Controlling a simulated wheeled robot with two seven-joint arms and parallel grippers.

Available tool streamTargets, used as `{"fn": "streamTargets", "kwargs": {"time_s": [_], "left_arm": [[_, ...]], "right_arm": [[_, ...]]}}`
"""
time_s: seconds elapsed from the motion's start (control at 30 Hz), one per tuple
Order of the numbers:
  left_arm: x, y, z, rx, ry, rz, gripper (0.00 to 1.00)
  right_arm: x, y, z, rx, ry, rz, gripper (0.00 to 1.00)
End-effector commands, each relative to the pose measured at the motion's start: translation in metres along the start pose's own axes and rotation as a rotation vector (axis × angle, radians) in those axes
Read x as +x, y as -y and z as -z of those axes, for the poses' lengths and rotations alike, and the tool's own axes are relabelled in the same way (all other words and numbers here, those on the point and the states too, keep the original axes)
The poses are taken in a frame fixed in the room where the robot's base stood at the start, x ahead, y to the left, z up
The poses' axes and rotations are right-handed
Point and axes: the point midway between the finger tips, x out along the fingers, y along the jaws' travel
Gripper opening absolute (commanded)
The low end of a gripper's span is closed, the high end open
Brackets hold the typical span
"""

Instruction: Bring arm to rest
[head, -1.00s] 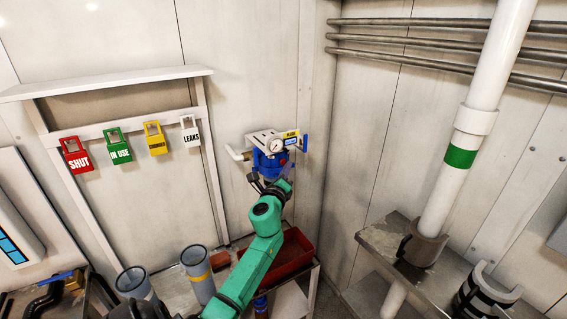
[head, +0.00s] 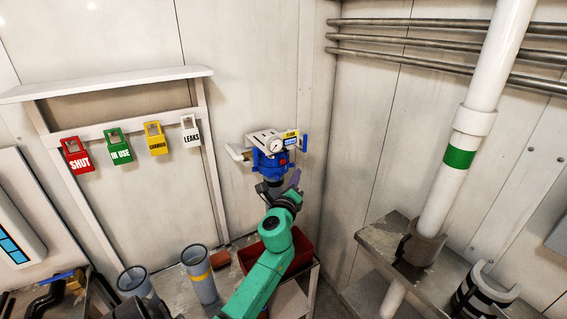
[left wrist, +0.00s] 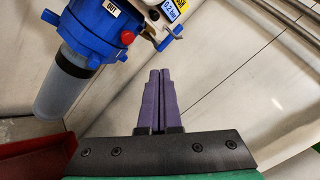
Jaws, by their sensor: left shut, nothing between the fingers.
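My left arm is green and reaches up from the bottom middle of the head view. Its left gripper (head: 294,180) is just below and right of a blue filter housing (head: 268,164) on the wall. In the left wrist view the purple fingers of the left gripper (left wrist: 156,75) are together and empty. The blue filter housing (left wrist: 88,40) with its grey bowl (left wrist: 60,92) is at upper left there, apart from the fingers. My right gripper is not in view.
A red bin (head: 302,250) stands under the housing, partly behind my arm. Grey cups (head: 199,272) stand at lower left. Colored tags (head: 118,148) hang on a wall rack. A white pipe (head: 462,150) rises at right from a metal shelf (head: 385,240).

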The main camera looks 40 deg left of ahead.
Motion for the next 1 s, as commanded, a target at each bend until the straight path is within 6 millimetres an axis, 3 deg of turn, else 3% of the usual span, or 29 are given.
{"fn": "streamTargets", "kwargs": {"time_s": [0.4, 0.47, 0.53, 0.67, 0.77, 0.87, 1.0], "left_arm": [[0.0, -0.001, 0.0, 0.0, -0.001, -0.001, 0.0], [0.0, -0.006, 0.006, -0.014, -0.014, -0.01, 0.0], [-0.002, -0.024, 0.026, -0.065, -0.058, -0.046, 0.0], [-0.02, -0.092, 0.098, -0.267, -0.201, -0.201, 0.0], [-0.055, -0.156, 0.162, -0.46, -0.303, -0.377, 0.0], [-0.104, -0.218, 0.217, -0.64, -0.363, -0.575, 0.0], [-0.193, -0.298, 0.277, -0.863, -0.374, -0.878, 0.0]], "right_arm": [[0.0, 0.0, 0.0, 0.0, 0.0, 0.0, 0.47], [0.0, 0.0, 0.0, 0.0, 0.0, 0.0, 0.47], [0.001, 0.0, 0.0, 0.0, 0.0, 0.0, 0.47], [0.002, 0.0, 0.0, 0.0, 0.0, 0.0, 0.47], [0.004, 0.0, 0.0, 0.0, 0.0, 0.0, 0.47], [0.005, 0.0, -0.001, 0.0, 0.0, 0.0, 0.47], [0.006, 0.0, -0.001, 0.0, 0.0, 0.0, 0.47]]}}
